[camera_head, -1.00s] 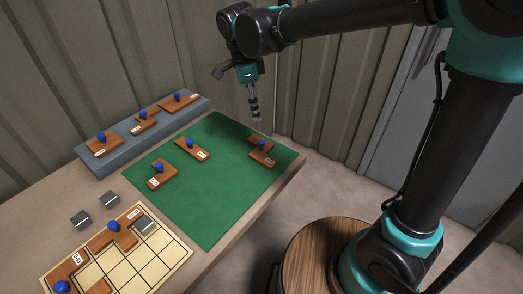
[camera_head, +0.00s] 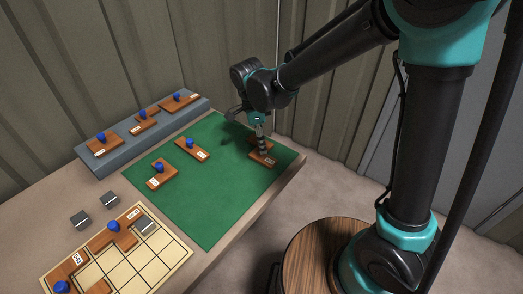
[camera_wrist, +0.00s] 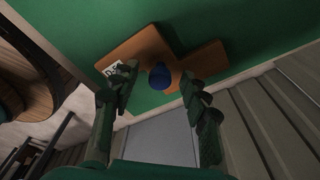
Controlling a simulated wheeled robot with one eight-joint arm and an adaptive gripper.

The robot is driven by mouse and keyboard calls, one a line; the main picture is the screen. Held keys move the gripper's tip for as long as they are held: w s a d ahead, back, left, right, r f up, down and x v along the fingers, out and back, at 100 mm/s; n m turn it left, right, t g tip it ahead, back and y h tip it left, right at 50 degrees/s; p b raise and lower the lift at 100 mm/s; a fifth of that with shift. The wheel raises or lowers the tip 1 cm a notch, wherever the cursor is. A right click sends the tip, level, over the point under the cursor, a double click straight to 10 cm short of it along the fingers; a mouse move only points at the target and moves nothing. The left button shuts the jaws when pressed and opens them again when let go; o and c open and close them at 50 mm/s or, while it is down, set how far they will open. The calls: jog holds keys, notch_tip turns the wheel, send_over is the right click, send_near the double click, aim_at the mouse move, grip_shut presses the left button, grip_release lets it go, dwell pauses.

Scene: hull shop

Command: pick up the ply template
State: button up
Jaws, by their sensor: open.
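A brown wooden template (camera_head: 262,160) with a pale label lies on the right part of the green mat (camera_head: 215,210), partly hidden by my gripper in the head view. In the wrist view this template (camera_wrist: 200,58) is stepped in outline with a round blue knob (camera_wrist: 161,77). My gripper (camera_head: 263,149) is right above it, pointing down. In the wrist view my gripper (camera_wrist: 158,78) is open, with one finger on each side of the knob. A gap shows between the knob and each finger. I cannot tell how far the fingertips are above the wood.
Two similar knobbed pieces (camera_head: 194,151) (camera_head: 161,177) lie further left on the mat. Several more stand on a grey raised block (camera_head: 120,157) at the back. A gridded board (camera_head: 165,258) with pieces and two dark grey blocks (camera_head: 80,219) (camera_head: 108,199) are at the front left.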

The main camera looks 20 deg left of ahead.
jog(key=shift+f, duration=0.35)
jog(key=shift+c, duration=0.2)
grip_shut()
jog(key=shift+r, duration=0.15)
